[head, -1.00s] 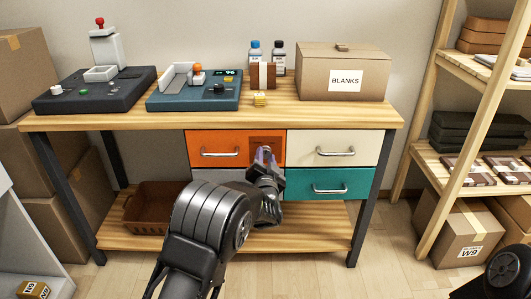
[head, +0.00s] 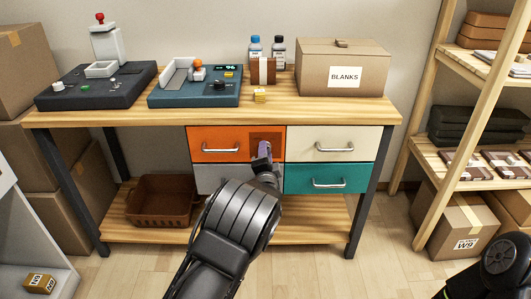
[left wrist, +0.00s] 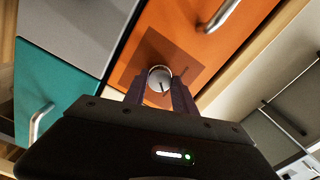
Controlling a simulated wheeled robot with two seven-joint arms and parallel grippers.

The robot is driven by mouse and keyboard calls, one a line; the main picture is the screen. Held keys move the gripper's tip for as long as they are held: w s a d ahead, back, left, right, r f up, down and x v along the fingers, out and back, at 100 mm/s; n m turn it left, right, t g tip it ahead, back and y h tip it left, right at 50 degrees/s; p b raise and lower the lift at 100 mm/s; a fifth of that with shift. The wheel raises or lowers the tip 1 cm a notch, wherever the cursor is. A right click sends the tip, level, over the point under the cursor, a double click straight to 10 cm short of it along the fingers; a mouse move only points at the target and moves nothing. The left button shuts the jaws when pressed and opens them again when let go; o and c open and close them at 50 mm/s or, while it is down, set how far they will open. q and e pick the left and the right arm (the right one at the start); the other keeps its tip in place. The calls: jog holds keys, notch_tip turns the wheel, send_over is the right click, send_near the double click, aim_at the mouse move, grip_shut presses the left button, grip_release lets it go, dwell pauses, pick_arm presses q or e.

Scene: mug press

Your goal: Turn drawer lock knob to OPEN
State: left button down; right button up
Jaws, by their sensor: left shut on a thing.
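The orange drawer (head: 222,149) is at the upper left of the drawer block, with a darker square plate (head: 266,137) at its right end. The round silver lock knob (left wrist: 159,75) sits on that plate in the left wrist view, with a dark line on its face. My left gripper (left wrist: 158,88) is shut on the knob, one finger on each side. In the head view my left gripper (head: 264,150) covers the knob. Any lettering round the knob is too small to read. My right gripper is out of view.
Cream (head: 330,140) and teal (head: 330,178) drawers are to the right, a grey drawer (head: 212,177) below. Their handles stick out. The worktop (head: 200,116) above carries machines and a BLANKS box (head: 345,75). A brown basket (head: 162,205) is on the lower shelf.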

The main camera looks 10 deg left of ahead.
pick_arm(q)
jog(key=c, duration=1)
grip_release()
jog(key=p+v, duration=0.1)
jog(key=v, duration=0.6)
jog(key=shift+s+d, duration=0.15)
jog(key=shift+s, duration=0.2)
jog(key=shift+f, duration=0.1)
